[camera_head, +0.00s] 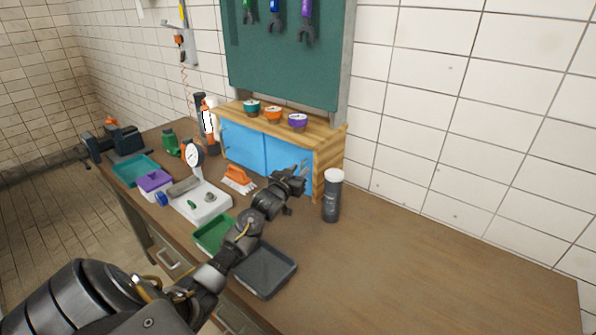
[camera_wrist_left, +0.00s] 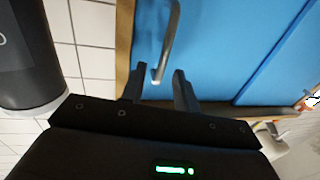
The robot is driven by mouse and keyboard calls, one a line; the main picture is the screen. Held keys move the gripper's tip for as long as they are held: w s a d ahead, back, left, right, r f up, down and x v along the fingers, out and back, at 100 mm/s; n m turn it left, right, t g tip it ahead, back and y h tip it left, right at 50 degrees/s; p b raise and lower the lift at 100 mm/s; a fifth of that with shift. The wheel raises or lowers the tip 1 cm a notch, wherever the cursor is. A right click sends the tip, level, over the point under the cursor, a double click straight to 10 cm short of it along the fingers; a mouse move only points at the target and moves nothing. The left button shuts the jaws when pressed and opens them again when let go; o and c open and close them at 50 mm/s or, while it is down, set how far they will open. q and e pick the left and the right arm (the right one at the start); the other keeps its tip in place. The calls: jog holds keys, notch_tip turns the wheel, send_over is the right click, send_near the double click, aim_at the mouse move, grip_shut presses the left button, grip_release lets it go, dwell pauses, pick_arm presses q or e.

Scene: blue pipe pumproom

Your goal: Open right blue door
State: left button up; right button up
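The right blue door (camera_head: 283,153) is the right front panel of the small wooden cabinet (camera_head: 328,160) and looks shut. My left gripper (camera_head: 297,178) is in front of this door, covering its lower part in the head view. In the left wrist view, the door (camera_wrist_left: 225,45) fills the upper middle, with a metal bar handle (camera_wrist_left: 170,42) near the wooden edge. The left gripper's two fingers (camera_wrist_left: 158,86) are apart, and the handle's near end shows between their tips. I cannot tell whether they touch it. My right gripper is not in view.
A dark bottle with a white lid (camera_head: 332,195) stands right of the cabinet. Three bowls (camera_head: 273,113) sit on top. A dark tray (camera_head: 264,268), a green tray (camera_head: 212,235) and a dial gauge (camera_head: 193,155) are nearby. The workbench (camera_head: 430,260) is clear at right.

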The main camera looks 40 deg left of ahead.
pick_arm(q)
jog(key=shift+c, duration=0.2)
grip_shut()
jog(key=b, duration=0.3)
send_near(277, 151)
jog(key=w, duration=0.4)
jog(key=shift+d+f, duration=0.1)
jog(key=shift+d, duration=0.05)
jog(key=shift+a, duration=0.55)
